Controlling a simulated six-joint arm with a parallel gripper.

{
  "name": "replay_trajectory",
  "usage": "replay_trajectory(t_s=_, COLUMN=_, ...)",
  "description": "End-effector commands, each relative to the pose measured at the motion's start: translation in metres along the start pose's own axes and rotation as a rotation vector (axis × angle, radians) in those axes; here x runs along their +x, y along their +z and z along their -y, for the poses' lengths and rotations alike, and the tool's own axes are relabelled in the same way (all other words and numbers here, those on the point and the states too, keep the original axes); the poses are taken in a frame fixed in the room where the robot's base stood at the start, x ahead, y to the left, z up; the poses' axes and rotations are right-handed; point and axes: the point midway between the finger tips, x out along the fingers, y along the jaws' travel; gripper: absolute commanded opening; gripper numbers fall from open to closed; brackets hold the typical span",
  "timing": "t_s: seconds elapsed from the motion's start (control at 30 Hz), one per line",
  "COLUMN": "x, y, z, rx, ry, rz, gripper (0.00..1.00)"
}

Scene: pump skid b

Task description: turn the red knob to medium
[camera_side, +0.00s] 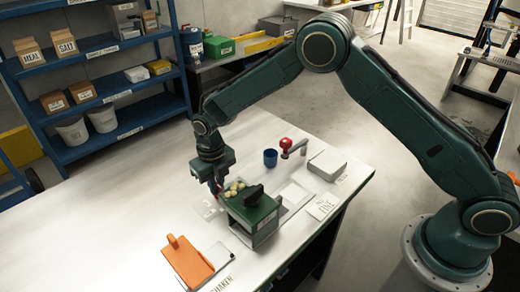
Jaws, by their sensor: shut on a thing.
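My gripper (215,192) points down at the left side of a green box (250,215). It is shut on a small red part, the red knob (214,187), which is mostly hidden by the fingers. The knob's setting and any scale marks are too small or hidden to read. The green box has a black handle on top and several pale yellow round things at its back left. A larger red ball-topped piece (286,144) stands apart, farther back on the table.
The white table (120,200) has free room at the left. A blue cup (270,157), a grey box (327,165) and a lettered card (322,206) are at the right. Blue shelves (100,100) stand behind.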

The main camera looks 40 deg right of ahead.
Motion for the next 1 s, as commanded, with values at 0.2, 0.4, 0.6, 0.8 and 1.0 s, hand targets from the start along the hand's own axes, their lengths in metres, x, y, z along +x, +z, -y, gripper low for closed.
replay_trajectory(t_s=0.2, x=-0.001, y=0.001, z=0.000, rx=0.002, ry=0.001, rz=0.002, gripper=0.35)
replay_trajectory(t_s=0.4, x=-0.001, y=0.000, z=0.000, rx=0.003, ry=0.000, rz=0.001, gripper=0.35)
replay_trajectory(t_s=0.6, x=-0.004, y=0.000, z=0.000, rx=0.003, ry=0.000, rz=0.001, gripper=0.35)
replay_trajectory(t_s=0.8, x=-0.016, y=0.001, z=0.000, rx=0.004, ry=0.001, rz=0.003, gripper=0.35)
replay_trajectory(t_s=1.0, x=-0.030, y=0.001, z=0.000, rx=0.004, ry=0.001, rz=0.003, gripper=0.35)
